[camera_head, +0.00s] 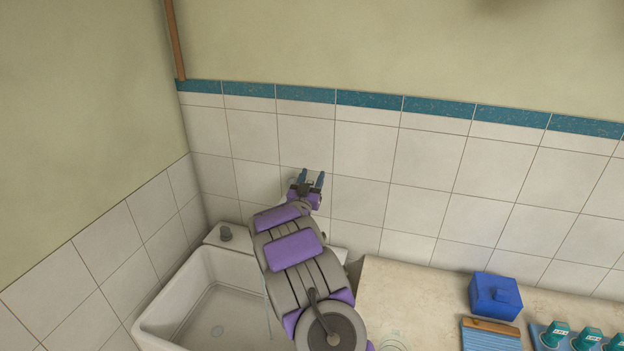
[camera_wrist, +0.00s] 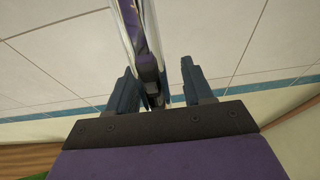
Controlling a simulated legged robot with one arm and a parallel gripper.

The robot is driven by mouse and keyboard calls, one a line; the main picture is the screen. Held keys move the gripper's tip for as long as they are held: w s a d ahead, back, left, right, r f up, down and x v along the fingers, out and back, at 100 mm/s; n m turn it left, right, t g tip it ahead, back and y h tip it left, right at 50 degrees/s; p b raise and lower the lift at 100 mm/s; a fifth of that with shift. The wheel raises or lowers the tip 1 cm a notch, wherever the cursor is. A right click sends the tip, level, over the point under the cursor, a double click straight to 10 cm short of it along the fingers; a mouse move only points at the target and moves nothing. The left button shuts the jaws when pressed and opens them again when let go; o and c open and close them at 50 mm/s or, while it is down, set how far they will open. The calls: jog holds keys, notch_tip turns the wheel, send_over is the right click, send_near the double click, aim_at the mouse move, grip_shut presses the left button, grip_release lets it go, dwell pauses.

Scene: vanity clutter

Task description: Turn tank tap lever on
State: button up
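My gripper (camera_head: 312,178) is in front of the tiled back wall, above the back of the white sink (camera_head: 172,294). In the wrist view its two dark blue fingers (camera_wrist: 158,76) stand apart. A shiny, mirror-like metal piece (camera_wrist: 153,40) with purple reflections runs between them, nearer the left finger; it looks like part of the tap. I cannot tell whether a finger touches it. In the head view my arm hides most of the tap area, and I cannot make out the lever or its position.
A grey round knob (camera_head: 225,233) stands on the sink's back left ledge. A beige counter (camera_head: 425,290) on the right holds a blue box (camera_head: 495,296), a blue-and-wood item (camera_head: 490,336) and several teal containers (camera_head: 588,338). A clear glass-like item (camera_head: 392,341) is near the counter's front.

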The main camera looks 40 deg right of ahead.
jog(key=shift+f, duration=0.1)
jog(key=shift+s+a+f, duration=0.25)
jog(key=shift+a+f, duration=0.05)
jog(key=shift+a, duration=0.05)
jog(key=v, duration=1.6)
jog(key=shift+a, duration=0.2)
jog(key=shift+d, duration=0.1)
